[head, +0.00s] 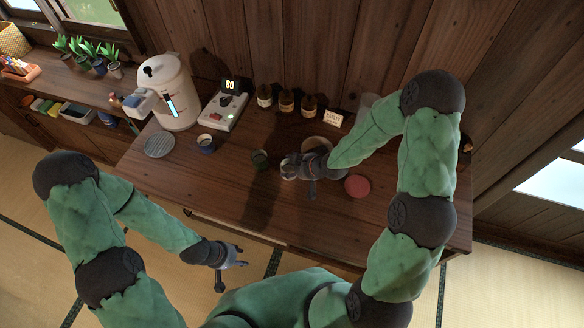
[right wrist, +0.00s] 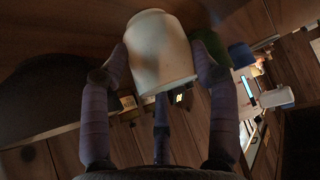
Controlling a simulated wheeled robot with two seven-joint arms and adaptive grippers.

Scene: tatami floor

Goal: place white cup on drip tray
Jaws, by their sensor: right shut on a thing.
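The white cup (right wrist: 160,55) is held between the fingers of my right gripper (right wrist: 160,75) in the right wrist view. In the head view, my right gripper (head: 292,168) is over the middle of the table, with a little of the white cup (head: 287,173) showing at its tip. I cannot tell whether the cup touches the table. The drip tray (head: 159,145), a round grey ribbed disc, lies on the table at the left, below the spout of the white dispenser (head: 172,90). My left gripper (head: 238,259) hangs in front of the table, away from the objects; its opening is unclear.
A green cup (head: 260,160) and a blue cup (head: 206,144) stand between my right gripper and the drip tray. A device reading 80 (head: 225,108) and bottles (head: 286,100) stand behind. A red disc (head: 357,186) lies to the right. The front left table is clear.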

